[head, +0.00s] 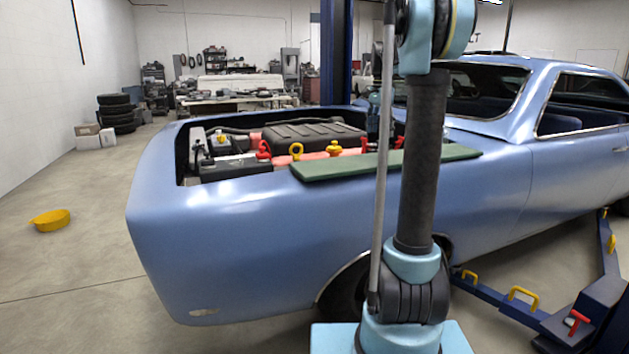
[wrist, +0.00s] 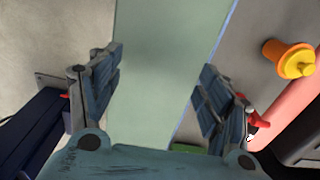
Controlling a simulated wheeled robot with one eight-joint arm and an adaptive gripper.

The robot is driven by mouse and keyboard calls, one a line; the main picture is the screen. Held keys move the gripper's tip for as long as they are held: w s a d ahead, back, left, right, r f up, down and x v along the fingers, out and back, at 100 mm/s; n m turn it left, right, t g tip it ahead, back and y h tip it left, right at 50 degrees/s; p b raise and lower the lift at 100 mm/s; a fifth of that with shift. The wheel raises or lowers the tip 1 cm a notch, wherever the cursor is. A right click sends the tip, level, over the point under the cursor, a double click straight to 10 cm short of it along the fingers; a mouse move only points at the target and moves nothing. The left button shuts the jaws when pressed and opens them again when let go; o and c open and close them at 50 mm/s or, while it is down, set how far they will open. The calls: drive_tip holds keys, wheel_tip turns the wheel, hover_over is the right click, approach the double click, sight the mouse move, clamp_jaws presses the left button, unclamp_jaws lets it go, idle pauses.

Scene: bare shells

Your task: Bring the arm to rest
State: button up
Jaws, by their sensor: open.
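My gripper (wrist: 160,62) is open in the wrist view, its two dark padded fingers spread apart with nothing between them. A pale green surface (wrist: 155,95) lies beyond the gap; I cannot tell how far off or exactly what it is. In the head view my arm stands upright in front of the blue car, and I cannot make out the gripper clearly behind it.
The blue car (head: 235,235) has an open engine bay with a black engine cover (head: 310,134) and a yellow cap (head: 334,148). A green mat (head: 345,168) lies on its fender. A blue lift arm (head: 490,292) is low at right. A yellow basin (head: 52,220) sits on open floor at left.

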drive_tip(key=s+a+f+n, duration=0.1)
drive_tip(key=s+f+n, duration=0.15)
drive_tip(key=s, duration=0.55)
drive_tip(key=s+a+f+n+t, duration=0.15)
drive_tip(key=s+f, duration=0.25)
drive_tip(key=s, duration=0.5)
drive_tip(key=s+a+f+n+g, duration=0.1)
drive_tip(key=s+f+n, duration=0.2)
drive_tip(key=s, duration=0.5)
drive_tip(key=s+a+f+n+t, duration=0.1)
drive_tip(key=s+f+n, duration=0.5)
drive_tip(key=s+f, duration=1)
drive_tip(key=shift+s+a+f, duration=0.25)
drive_tip(key=shift+s+f, duration=0.15)
drive_tip(key=shift+f, duration=0.25)
drive_tip(key=shift+t, duration=0.25)
drive_tip(key=shift+w+f, duration=0.2)
drive_tip(key=shift+w, duration=0.25)
